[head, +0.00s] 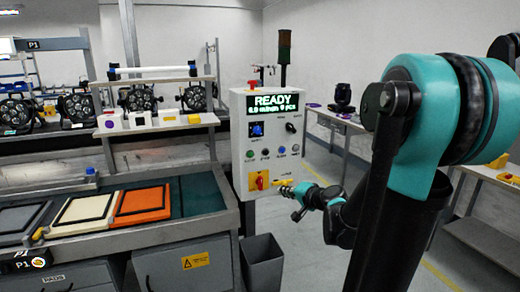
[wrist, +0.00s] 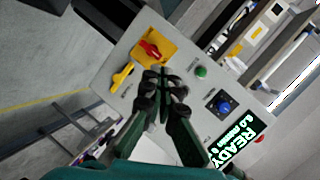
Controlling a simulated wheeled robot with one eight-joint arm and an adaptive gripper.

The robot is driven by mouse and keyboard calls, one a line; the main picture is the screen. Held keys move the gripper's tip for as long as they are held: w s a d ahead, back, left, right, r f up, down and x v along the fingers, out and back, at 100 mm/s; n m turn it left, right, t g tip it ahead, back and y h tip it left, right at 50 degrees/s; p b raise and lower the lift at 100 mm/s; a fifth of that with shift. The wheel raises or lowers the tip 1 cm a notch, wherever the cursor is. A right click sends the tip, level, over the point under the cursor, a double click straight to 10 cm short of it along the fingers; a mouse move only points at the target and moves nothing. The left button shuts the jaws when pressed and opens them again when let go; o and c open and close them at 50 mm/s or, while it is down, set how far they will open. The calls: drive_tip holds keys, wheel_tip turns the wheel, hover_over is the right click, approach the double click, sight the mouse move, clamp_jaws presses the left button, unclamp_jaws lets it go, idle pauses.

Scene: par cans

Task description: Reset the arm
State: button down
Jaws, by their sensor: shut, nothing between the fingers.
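My gripper (head: 288,190) is at the end of my teal and black arm, in front of the lower part of a grey control panel (head: 239,143). In the wrist view my gripper (wrist: 163,72) is shut and empty, its fingertips together over the panel face (wrist: 118,72). A red rotary switch on a yellow plate (wrist: 152,49) is just beyond the fingertips, and a yellow lever handle (wrist: 122,76) is to the left. I cannot tell whether the fingers touch the panel. The panel screen (head: 273,104) reads READY.
A workbench (head: 150,236) with grey, white and orange trays stands left of the panel. A grey bin (head: 262,264) is on the floor below the panel. Another table (head: 330,122) stands behind; open floor lies between.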

drive_tip(key=s+d+f+n+g+h, duration=0.3)
drive_tip(key=s+f, duration=0.4)
drive_tip(key=s, duration=0.4)
drive_tip(key=s+d+f+n+g+h, duration=0.4)
drive_tip(key=s+f, duration=0.3)
drive_tip(key=s, duration=0.4)
drive_tip(key=shift+s+d+f+g, duration=0.3)
drive_tip(key=shift+d+f+g, duration=0.1)
drive_tip(key=shift+d+g, duration=0.15)
drive_tip(key=shift+w, duration=0.1)
